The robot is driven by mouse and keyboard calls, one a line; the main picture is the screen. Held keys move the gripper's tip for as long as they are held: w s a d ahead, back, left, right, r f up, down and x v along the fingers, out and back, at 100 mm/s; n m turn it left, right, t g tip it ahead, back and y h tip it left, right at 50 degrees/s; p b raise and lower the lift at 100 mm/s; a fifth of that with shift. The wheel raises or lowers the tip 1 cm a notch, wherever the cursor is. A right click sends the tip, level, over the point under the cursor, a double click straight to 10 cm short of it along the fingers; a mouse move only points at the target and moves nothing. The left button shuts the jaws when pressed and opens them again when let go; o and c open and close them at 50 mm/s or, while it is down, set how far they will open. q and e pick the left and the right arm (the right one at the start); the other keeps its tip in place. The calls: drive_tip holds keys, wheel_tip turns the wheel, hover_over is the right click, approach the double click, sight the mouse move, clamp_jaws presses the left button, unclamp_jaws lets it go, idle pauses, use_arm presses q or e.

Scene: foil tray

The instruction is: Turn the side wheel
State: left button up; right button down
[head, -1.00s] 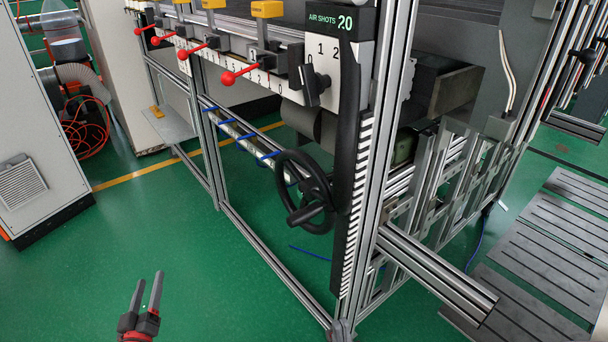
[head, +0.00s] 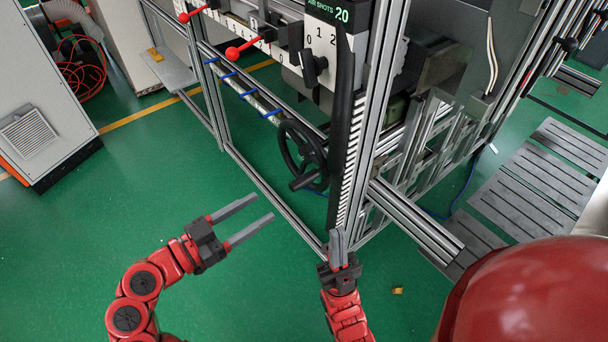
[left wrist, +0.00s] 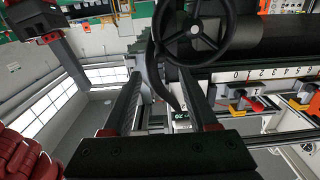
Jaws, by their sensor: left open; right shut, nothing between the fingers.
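The side wheel (head: 289,166) is a black handwheel with a crank handle, on the lower front of the machine's frame. In the left wrist view the wheel (left wrist: 229,30) shows at the top, beyond the fingertips. My left gripper (head: 254,212) is open and empty, in front of and below the wheel, apart from it. Its two fingers (left wrist: 161,95) stand wide apart in the left wrist view. My right gripper (head: 337,246) is shut with nothing in it, near the foot of the corner post, below and right of the wheel.
An aluminium post (head: 371,110) with a black-and-white scale stands right of the wheel. A rail (head: 415,222) juts out at lower right. Red-knobbed levers (head: 236,51) line the machine above. A grey cabinet (head: 35,110) stands at left. The green floor in front is mostly clear.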

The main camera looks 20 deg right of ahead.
sight(301, 182)
use_arm(q)
drive_tip(key=p+x, duration=0.3)
drive_tip(key=x, duration=0.8)
drive_tip(key=shift+d, duration=0.35)
drive_tip(key=shift+w+d, duration=0.25)
drive_tip(key=shift+d, duration=0.15)
clamp_jaws()
idle(0.4)
